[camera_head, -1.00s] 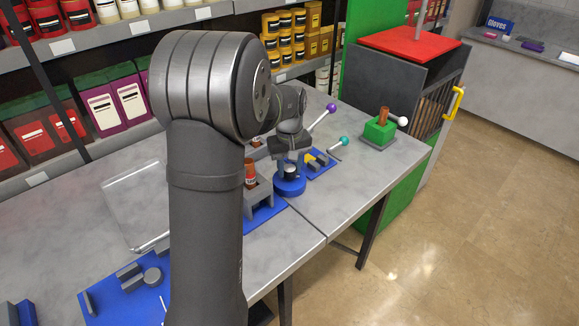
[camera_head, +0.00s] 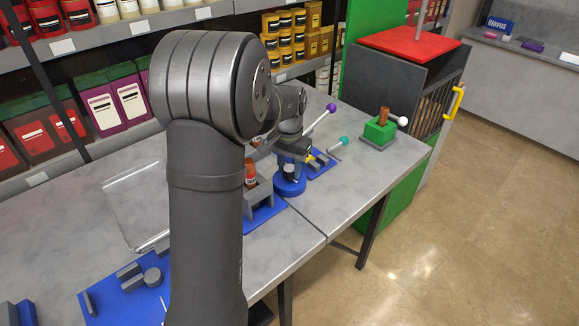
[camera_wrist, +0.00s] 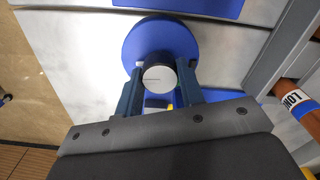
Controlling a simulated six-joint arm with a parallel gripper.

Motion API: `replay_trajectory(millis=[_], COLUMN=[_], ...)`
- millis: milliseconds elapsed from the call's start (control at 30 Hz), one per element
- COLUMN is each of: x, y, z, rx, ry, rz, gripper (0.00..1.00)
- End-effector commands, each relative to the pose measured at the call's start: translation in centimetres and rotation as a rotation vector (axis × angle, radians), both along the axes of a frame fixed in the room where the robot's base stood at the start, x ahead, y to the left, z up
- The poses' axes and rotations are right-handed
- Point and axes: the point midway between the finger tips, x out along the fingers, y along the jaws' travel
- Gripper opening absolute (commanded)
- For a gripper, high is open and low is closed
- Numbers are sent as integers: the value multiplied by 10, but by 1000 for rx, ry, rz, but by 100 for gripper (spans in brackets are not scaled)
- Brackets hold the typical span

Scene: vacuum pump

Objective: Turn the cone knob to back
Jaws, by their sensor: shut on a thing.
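The cone knob, dark with a pale round top, stands on a round blue base. In the wrist view the knob (camera_wrist: 158,77) is between the two fingers of my gripper (camera_wrist: 160,88), with the blue base (camera_wrist: 150,30) below it. The fingers are shut on the knob from both sides. In the head view the knob (camera_head: 289,172) shows small and dark above the blue base (camera_head: 290,188), with my gripper (camera_head: 291,164) around it. Which way the knob points cannot be told.
A grey block with an orange-brown handle (camera_head: 250,172) stands just left of the base. A purple-ended lever (camera_head: 331,107) and a teal-ended lever (camera_head: 344,140) are close by on the right. A green block (camera_head: 379,131) stands farther right. The table's front edge is near.

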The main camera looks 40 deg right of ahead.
Motion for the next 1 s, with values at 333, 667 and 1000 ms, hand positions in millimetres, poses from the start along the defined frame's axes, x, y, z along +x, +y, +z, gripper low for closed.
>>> replay_trajectory(millis=[333, 667, 1000], x=[0, 1, 0], y=[-1, -1, -1], z=[2, 2, 1], rx=[-3, -3, -2], ry=[-2, -2, -2], rz=[-97, -106, -105], gripper=[12, 12, 57])
